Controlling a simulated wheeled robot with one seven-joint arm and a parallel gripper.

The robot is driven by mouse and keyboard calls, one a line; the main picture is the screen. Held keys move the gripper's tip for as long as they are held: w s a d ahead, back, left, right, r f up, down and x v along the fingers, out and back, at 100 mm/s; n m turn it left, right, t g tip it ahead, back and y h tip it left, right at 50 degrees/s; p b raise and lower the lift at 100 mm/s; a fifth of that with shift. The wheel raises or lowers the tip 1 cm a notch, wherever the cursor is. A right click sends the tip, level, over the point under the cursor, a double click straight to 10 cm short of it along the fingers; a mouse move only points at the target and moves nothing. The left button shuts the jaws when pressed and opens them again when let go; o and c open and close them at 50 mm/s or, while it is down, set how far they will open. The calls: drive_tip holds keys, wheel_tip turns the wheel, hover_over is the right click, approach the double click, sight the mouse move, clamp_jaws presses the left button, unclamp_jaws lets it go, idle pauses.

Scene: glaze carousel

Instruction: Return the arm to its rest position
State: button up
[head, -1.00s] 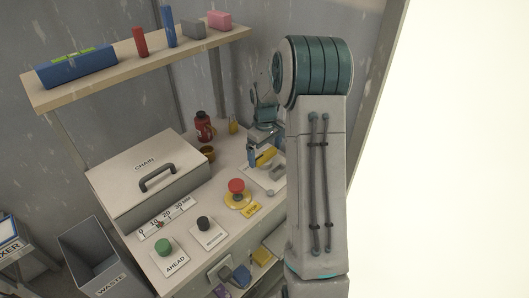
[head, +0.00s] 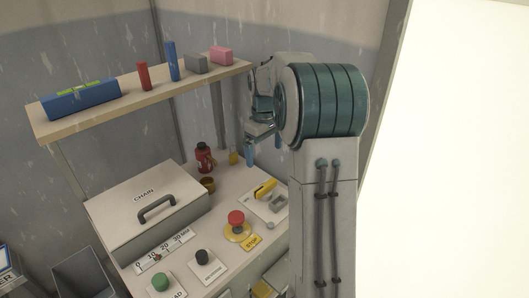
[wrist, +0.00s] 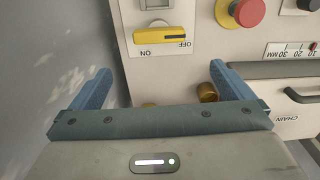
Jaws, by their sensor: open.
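My gripper (head: 262,152) hangs above the back right part of the bench, below the right end of the shelf, partly hidden by my own arm. In the wrist view its two blue fingers (wrist: 160,88) are spread wide apart with nothing between them. A yellow switch handle (head: 265,187) sits on an ON/OFF plate on the bench below the gripper. In the wrist view the yellow handle (wrist: 160,34) lies beyond the fingers, beside the word OFF, and the gripper is clear of it.
A shelf (head: 140,100) with several blocks stands at the back left. The bench holds a CHAIN box (head: 150,205), a red STOP button (head: 236,218), green (head: 160,282) and black (head: 202,257) buttons, a red bottle (head: 205,158) and a brass cup (head: 208,184).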

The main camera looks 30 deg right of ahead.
drive_tip(key=s+a+r+m+t, duration=0.15)
drive_tip(key=s+a+r, duration=0.35)
drive_tip(key=s+a, duration=0.6)
drive_tip(key=s+a+f+m, duration=0.1)
drive_tip(key=s+a, duration=0.1)
drive_tip(key=s, duration=0.5)
drive_tip(key=s+a+f+m+t, duration=0.1)
drive_tip(key=s+a+f+m, duration=0.1)
drive_tip(key=s, duration=0.6)
drive_tip(key=shift+a+f+p, duration=0.15)
drive_tip(key=shift+a+p, duration=0.15)
drive_tip(key=shift+p, duration=0.15)
idle(0.5)
